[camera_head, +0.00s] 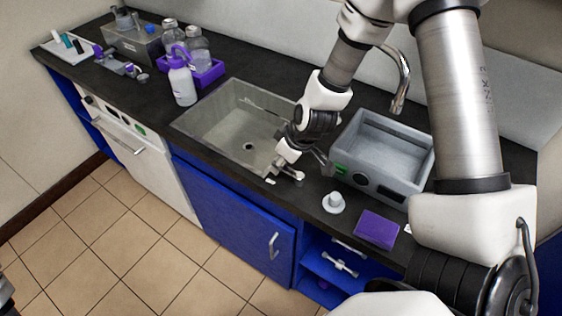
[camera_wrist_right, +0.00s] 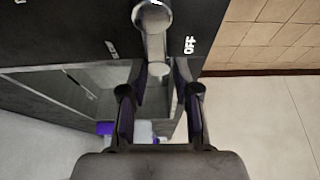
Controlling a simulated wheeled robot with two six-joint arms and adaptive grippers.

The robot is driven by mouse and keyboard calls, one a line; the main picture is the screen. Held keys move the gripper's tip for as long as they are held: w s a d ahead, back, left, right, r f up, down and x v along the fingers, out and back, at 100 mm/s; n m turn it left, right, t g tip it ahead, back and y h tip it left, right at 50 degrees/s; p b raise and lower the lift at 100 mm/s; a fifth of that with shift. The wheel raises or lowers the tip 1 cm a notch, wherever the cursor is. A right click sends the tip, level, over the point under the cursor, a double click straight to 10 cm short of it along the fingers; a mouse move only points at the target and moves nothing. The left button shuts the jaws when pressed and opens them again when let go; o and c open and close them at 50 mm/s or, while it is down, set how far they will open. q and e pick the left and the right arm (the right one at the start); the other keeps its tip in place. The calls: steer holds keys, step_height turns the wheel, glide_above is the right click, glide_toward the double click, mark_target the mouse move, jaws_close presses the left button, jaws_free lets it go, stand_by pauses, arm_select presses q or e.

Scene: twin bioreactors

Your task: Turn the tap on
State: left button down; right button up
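The tap's silver lever handle (camera_wrist_right: 154,45) shows at the top middle of the right wrist view, beside a white "OFF" mark (camera_wrist_right: 190,45) on the dark counter. My right gripper (camera_wrist_right: 159,78) is open, with its two dark fingers on either side of the lever's lower end. I cannot tell whether they touch it. In the head view my right gripper (camera_head: 286,172) is low at the sink's front right corner, by the handle (camera_head: 292,175). The curved tap spout (camera_head: 402,78) rises behind, partly hidden by my arm. A dark part at the lower left edge may be my left gripper.
The sink (camera_head: 202,122) is empty, left of my right gripper. A grey device (camera_head: 384,150) stands close on the right. A small white knob-like item (camera_head: 334,202) and a purple box (camera_head: 376,230) lie in front. Bottles in a purple tray (camera_head: 208,75) stand farther left.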

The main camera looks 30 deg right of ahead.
steer(key=shift+d, duration=0.1)
jaws_close()
steer(key=shift+w+f, duration=0.1)
steer(key=shift+d+m+h+p, duration=0.4)
steer(key=shift+m+p, duration=0.5)
steer(key=shift+p, duration=0.2)
steer(key=m+p, duration=0.1)
steer(key=d+m+h+p, duration=0.1)
steer(key=m, duration=0.1)
steer(key=shift+w+d+p, duration=0.1)
steer(key=shift+d+p, duration=0.2)
steer(key=shift+p, duration=0.1)
steer(key=m+p, duration=0.1)
steer(key=d+m+h+p, duration=0.1)
steer(key=m, duration=0.1)
steer(key=d+m+h, duration=0.1)
steer(key=shift+s+m+p, duration=0.2)
steer(key=shift+m+p, duration=0.2)
steer(key=shift+s+d+m+g+h+p, duration=0.2)
steer(key=shift+d+m+p, duration=0.15)
steer(key=shift+m, duration=0.35)
steer(key=shift+s+d+m+g+h+p, duration=0.2)
steer(key=shift+m+p, duration=0.15)
steer(key=shift+m, duration=0.35)
